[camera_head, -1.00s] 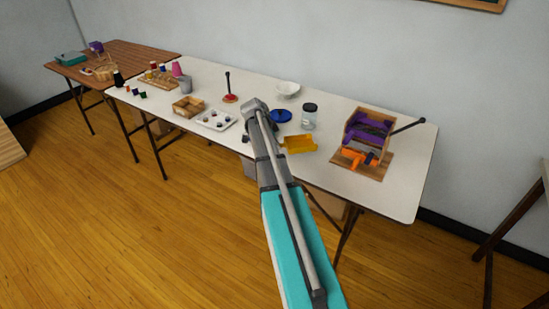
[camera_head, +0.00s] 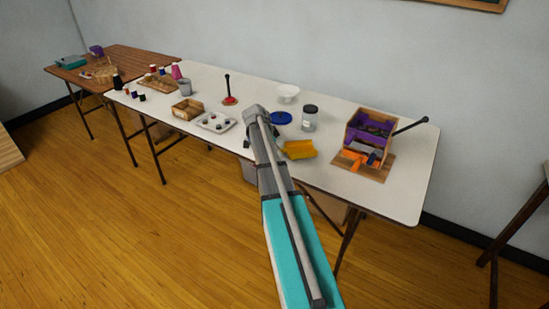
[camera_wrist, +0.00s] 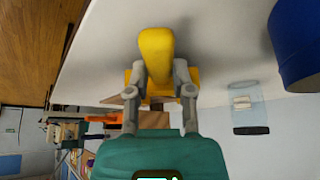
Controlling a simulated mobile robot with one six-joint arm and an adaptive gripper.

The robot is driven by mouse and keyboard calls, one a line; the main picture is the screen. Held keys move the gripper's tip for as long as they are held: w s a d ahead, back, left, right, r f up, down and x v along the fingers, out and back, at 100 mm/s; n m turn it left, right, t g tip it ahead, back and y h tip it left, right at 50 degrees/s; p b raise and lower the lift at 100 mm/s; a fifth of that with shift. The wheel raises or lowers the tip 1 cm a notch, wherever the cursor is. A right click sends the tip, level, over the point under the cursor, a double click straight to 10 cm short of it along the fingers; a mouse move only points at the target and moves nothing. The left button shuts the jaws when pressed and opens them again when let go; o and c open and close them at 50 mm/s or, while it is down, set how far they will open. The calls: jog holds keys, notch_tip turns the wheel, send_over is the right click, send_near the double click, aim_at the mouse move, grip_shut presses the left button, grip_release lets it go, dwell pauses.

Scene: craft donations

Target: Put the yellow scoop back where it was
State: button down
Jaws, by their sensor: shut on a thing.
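The yellow scoop (camera_head: 299,149) is at the front part of the long white table, right of my arm's end in the head view. In the wrist view the yellow scoop (camera_wrist: 157,50) sits between the two grey fingers of my gripper (camera_wrist: 160,83), which is shut on it. The white tabletop lies close beyond the scoop; I cannot tell whether the scoop touches it. In the head view my arm hides most of the gripper.
A wooden box with purple inside (camera_head: 368,134) stands on a board to the right. A white tray (camera_head: 215,122) lies left of my arm.

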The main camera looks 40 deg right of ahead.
jog(key=shift+f+b, duration=0.55)
jog(key=shift+f, duration=0.35)
jog(key=shift+c, duration=2.4)
grip_release()
jog(key=shift+r, duration=0.15)
jog(key=p+v, duration=0.3)
jog(key=v, duration=0.1)
jog(key=shift+p, duration=0.35)
jog(key=p+v, duration=0.7)
jog(key=v, duration=0.1)
